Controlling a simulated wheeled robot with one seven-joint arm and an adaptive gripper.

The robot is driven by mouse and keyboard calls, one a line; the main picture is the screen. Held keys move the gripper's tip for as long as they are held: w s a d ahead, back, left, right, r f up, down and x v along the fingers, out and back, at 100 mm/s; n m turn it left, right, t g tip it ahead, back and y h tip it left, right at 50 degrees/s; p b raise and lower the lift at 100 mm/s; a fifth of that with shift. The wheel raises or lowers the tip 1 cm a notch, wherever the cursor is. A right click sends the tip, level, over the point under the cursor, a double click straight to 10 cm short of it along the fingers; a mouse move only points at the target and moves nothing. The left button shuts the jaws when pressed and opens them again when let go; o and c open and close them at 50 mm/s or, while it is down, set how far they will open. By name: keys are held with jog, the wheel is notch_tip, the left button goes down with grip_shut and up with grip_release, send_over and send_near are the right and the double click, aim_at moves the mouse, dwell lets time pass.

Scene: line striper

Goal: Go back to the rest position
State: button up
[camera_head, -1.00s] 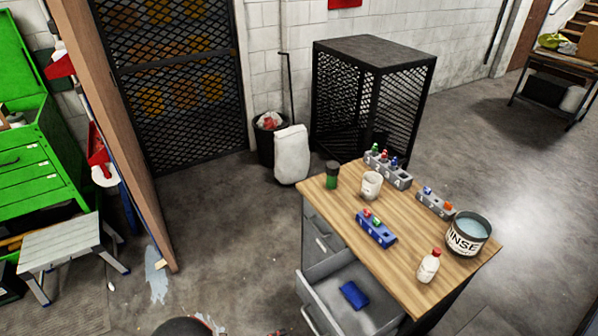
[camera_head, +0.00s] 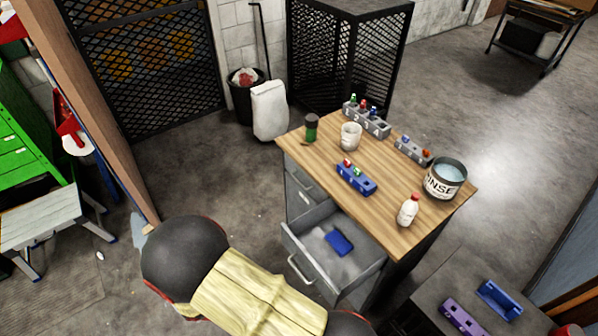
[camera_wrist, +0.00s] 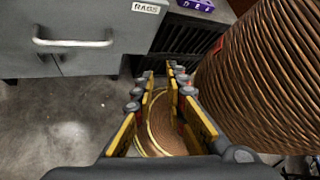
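My gripper (camera_wrist: 161,76) shows in the wrist view. Its two fingers stand apart with nothing held between them, and it is open. Beyond the fingers lie a round brown ribbed thing (camera_wrist: 165,132) and grey floor. In the head view my arm crosses the bottom middle, beside the open drawer (camera_head: 312,262) of the wooden-topped bench (camera_head: 382,190); the gripper is out of that view. A blue block (camera_head: 339,242) lies in the drawer.
On the bench stand a rinse tub (camera_head: 445,179), white bottle (camera_head: 408,210), white cup (camera_head: 350,136), dark green jar (camera_head: 311,127) and blue holder (camera_head: 356,178). In the wrist view a RAGS drawer (camera_wrist: 146,8) is upper left and a large ribbed brown thing (camera_wrist: 265,75) right.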

jog(key=w+d+r+m+g+y, duration=0.1)
jog(key=d+r+m+y, duration=0.25)
jog(key=r+m, duration=0.6)
jog(key=w+d+r+m+g+y, duration=0.1)
jog(key=d+r+m+g+y, duration=0.15)
jog(key=r+m+y, duration=0.65)
jog(key=s+d+r+m+t+h+b, duration=0.1)
jog(key=d+r+m+t, duration=0.5)
jog(key=d+r, duration=1.1)
notch_tip(320, 180, up, 4)
jog(key=shift+s+f+t, duration=0.15)
jog(key=shift+s+t, duration=0.5)
jog(key=shift+t, duration=0.1)
